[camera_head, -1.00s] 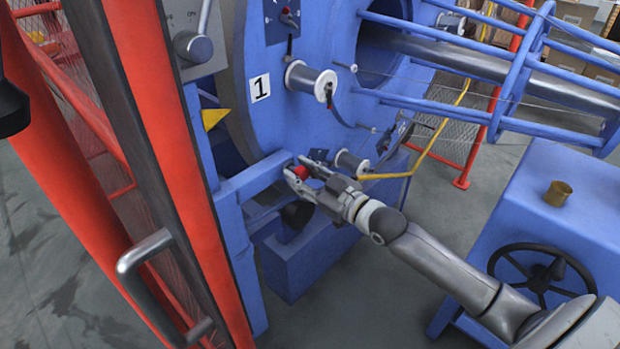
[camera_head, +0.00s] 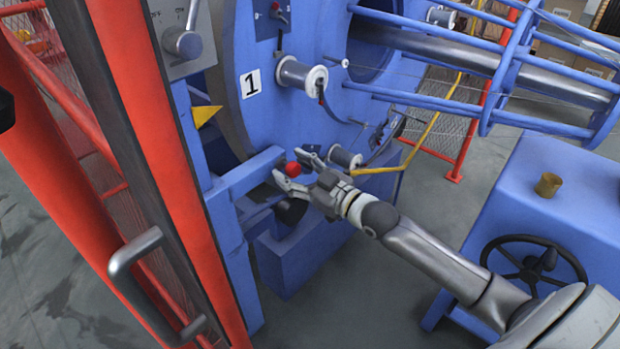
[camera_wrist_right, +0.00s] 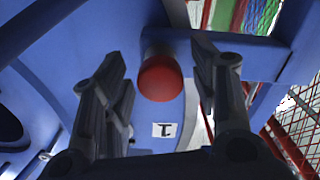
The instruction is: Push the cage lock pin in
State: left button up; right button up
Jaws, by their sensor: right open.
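The cage lock pin shows as a red round knob (camera_head: 293,169) on the blue frame beside the big blue disc. In the right wrist view the red knob (camera_wrist_right: 160,82) faces the camera on a short dark stem. My right gripper (camera_head: 292,168) is open, with its fingers spread on either side of the knob. In the right wrist view the fingers of my right gripper (camera_wrist_right: 158,58) stand apart, with clear gaps to the knob. How deep the pin sits is hidden. My left gripper does not show clearly; only a dark sliver is at the head view's left edge.
A white bobbin (camera_head: 346,159) sits close beside the right gripper. A yellow bar (camera_head: 385,169) runs behind it. A blue box with a black handwheel (camera_head: 530,268) stands at the right. Red door posts with a grey handle (camera_head: 135,255) stand at the left.

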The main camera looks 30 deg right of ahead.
jog(key=v, duration=1.1)
jog(key=shift+s, duration=0.3)
jog(key=shift+d, duration=0.1)
